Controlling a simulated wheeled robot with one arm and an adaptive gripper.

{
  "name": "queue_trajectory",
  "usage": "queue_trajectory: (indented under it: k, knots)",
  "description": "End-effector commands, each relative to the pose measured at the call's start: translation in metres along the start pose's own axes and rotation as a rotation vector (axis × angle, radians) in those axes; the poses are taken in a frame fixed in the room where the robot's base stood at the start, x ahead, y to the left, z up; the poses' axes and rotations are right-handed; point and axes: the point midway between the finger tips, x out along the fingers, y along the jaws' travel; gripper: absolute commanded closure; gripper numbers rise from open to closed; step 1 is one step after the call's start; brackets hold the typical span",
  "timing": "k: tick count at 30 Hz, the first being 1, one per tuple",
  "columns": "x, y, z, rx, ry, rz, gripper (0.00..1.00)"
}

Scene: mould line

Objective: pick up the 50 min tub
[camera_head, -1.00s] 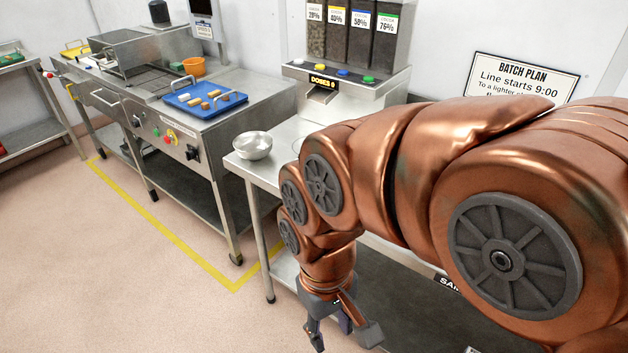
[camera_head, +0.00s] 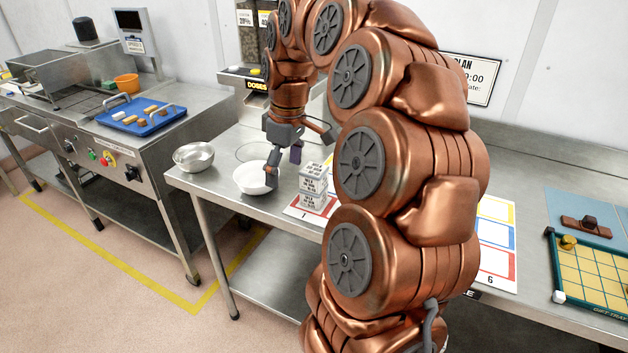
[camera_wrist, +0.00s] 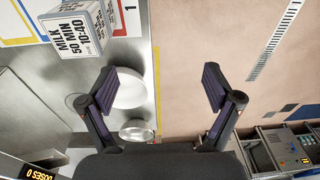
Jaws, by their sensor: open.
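The 50 min tub (camera_wrist: 72,36) shows in the wrist view at the upper left, a white box marked "MILK 50 MIN 10:40". In the head view a white labelled stack (camera_head: 314,188) stands on the card at the bench's left part; its print is too small to read surely. My gripper (camera_head: 300,158) points down above the bench, just left of and above the stack. In the wrist view my gripper (camera_wrist: 161,86) has its fingers wide apart with nothing between them. The tub lies outside them, beyond the left finger.
A white bowl (camera_head: 255,179) sits below my gripper, close to the stack. A metal bowl (camera_head: 194,156) is at the bench's left end. The dispenser (camera_head: 244,78) stands behind. A numbered card (camera_head: 496,262) and a gridded tray (camera_head: 588,275) are to the right.

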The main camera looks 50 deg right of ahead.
Motion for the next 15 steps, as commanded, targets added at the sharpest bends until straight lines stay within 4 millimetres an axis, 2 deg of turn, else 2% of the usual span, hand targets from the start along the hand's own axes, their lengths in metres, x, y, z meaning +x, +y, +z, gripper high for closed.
queue_trajectory:
  k: [1,3,6,10,15]
  knots:
    - [0.000,0.025,0.004,0.010,0.012,0.008,0.10]
    - [0.000,0.052,0.012,0.013,0.020,0.016,0.10]
    - [-0.001,0.080,0.022,0.017,0.028,0.028,0.10]
    - [-0.001,0.101,0.033,0.021,0.031,0.036,0.10]
    - [0.005,0.107,0.036,0.021,0.030,0.038,0.10]
